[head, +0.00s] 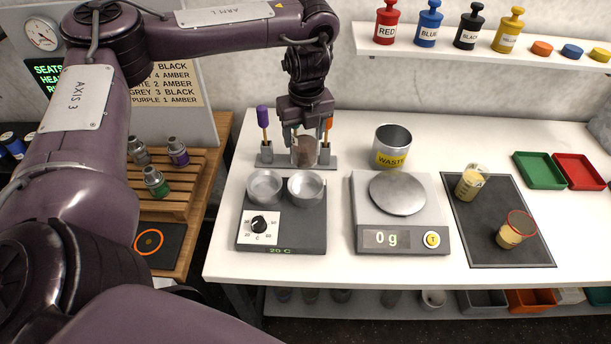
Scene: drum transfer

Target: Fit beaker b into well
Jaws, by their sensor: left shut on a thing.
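My left gripper (306,132) is shut on a clear glass beaker with brownish contents (306,151). It holds the beaker upright, just behind the heater unit. I cannot read a letter on it. The heater (283,234) has two round metal wells, a left well (264,186) and a right well (306,188), and both look empty. Its display reads 20 C. My right gripper is out of view.
A tool rack (266,155) with purple and orange handles is beside the held beaker. A WASTE can (392,148) and a scale (399,222) reading 0 g stand to the right. Green (539,170) and red (580,171) trays lie far right. A bottle shelf (480,48) hangs above.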

